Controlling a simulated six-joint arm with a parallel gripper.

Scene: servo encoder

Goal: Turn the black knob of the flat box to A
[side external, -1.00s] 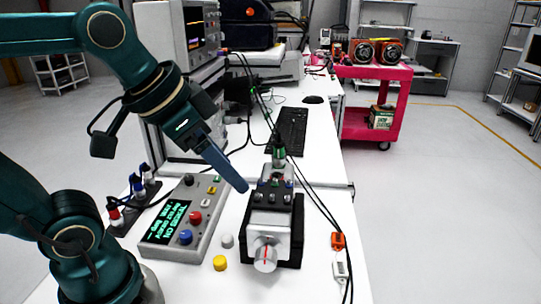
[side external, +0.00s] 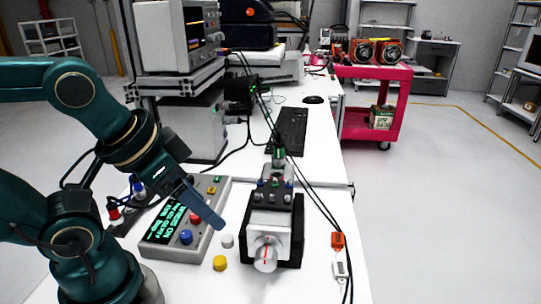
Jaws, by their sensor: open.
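The flat grey box (side external: 203,241) lies on the white bench with a dark display (side external: 165,222) of green text, too small to read surely. On it are a blue knob (side external: 186,237), a red knob (side external: 195,218) and small yellow (side external: 214,191) and green (side external: 217,179) buttons. I cannot make out the black knob now; my arm covers the upper part of the box where a dark knob showed earlier. My gripper (side external: 217,223) is open and empty, its blue fingers slanting down over the box, tips near its right edge. I cannot tell their height above it.
A clamped device (side external: 283,220) with a silver dial (side external: 265,254) bearing a red line stands right of the box. A white cap (side external: 227,241) and a yellow cap (side external: 220,263) lie between them. Black cables run along the bench's right edge; connectors (side external: 130,200) stand behind left.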

